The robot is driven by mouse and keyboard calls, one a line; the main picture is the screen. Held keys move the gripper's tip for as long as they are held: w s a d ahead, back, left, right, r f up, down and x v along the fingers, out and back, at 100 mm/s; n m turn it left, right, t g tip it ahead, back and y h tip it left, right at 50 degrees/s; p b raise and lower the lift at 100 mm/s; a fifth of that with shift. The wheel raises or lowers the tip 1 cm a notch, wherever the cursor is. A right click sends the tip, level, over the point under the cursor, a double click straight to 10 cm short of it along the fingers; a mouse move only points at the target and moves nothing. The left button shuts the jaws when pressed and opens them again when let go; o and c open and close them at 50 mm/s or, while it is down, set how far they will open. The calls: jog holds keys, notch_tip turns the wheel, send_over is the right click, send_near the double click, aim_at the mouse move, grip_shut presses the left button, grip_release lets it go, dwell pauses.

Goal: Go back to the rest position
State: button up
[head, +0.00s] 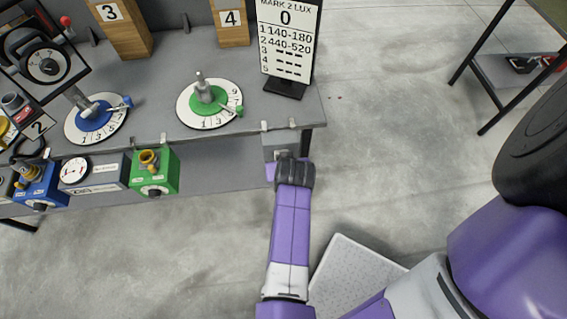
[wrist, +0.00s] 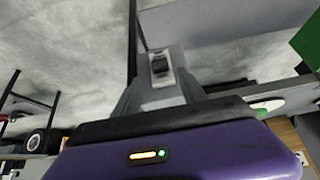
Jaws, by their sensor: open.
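My gripper (head: 292,172) is at the end of my purple arm, low at the right front corner of the grey workbench (head: 240,64). In the head view its fingers are largely hidden by its dark body. In the wrist view the two grey fingers of my gripper (wrist: 160,88) stand apart with nothing held between them. A small grey box with a dark switch (wrist: 160,66) shows between and just beyond the fingers. The grey box (head: 281,145) hangs at the bench's front edge in the head view; I cannot tell whether the fingers touch it.
On the bench stand a green dial (head: 210,104), a blue dial (head: 97,119) and a sign (head: 287,40). A green box (head: 153,171) and a blue box (head: 40,186) sit along the front. A white panel (head: 350,275) lies below my arm. Open floor (head: 400,110) lies right.

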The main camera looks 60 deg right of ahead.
jog(key=shift+v, duration=0.85)
notch_tip(320, 180, up, 7)
jog(key=s+d+m+t+h+b, duration=0.1)
jog(key=s+d+m+t+h, duration=0.1)
jog(key=s+d+h, duration=0.15)
jog(key=s+a+r+n+t+y+b, duration=0.2)
jog(key=s+a+r+n+t+y, duration=0.2)
jog(key=a, duration=0.5)
jog(key=s+a+r+n+t+y+b, duration=0.3)
jog(key=s+a+r+n+t+y, duration=0.1)
jog(key=s+a+n, duration=0.4)
jog(key=shift+a+r+t+y+b, duration=0.25)
jog(key=shift+a+t+y+b, duration=0.15)
jog(key=shift+a, duration=0.45)
jog(key=shift+s, duration=0.1)
dwell(0.5)
